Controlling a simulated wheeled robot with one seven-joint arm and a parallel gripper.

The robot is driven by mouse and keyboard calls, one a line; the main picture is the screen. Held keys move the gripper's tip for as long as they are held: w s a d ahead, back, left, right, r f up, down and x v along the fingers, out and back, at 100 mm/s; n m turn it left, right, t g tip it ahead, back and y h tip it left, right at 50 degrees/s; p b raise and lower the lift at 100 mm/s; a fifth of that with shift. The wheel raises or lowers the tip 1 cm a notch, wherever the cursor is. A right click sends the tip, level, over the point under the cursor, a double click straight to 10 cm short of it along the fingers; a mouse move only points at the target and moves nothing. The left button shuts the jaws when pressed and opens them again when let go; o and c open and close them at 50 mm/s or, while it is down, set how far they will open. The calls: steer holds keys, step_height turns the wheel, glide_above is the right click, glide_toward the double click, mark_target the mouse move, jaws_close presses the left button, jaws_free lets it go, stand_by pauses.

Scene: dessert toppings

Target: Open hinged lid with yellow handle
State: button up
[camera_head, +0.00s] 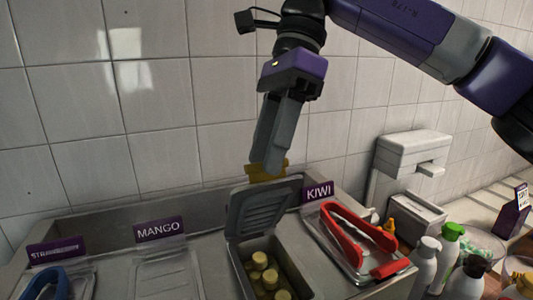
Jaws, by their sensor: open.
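The grey hinged lid (258,212) stands raised and tilted over the middle compartment. Its yellow handle (256,173) is at the lid's upper edge, partly hidden by my gripper's fingers. My gripper (273,163) points down at the handle, with its fingertips at or just in front of it; contact cannot be made out. It is open, though the fingers overlap from this angle. Below the lid, the open compartment (308,284) shows several round, yellowish pieces (262,260) inside.
Red tongs (352,232) lie on the closed section at right, by the KIWI sign (318,191). The MANGO sign (160,230) and a closed lid (165,272) are at left, with a blue handle (45,282) farther left. Bottles (425,265) crowd the lower right. A tiled wall stands behind.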

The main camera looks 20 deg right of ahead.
steer(key=v, duration=0.7)
steer(key=shift+c, duration=0.2)
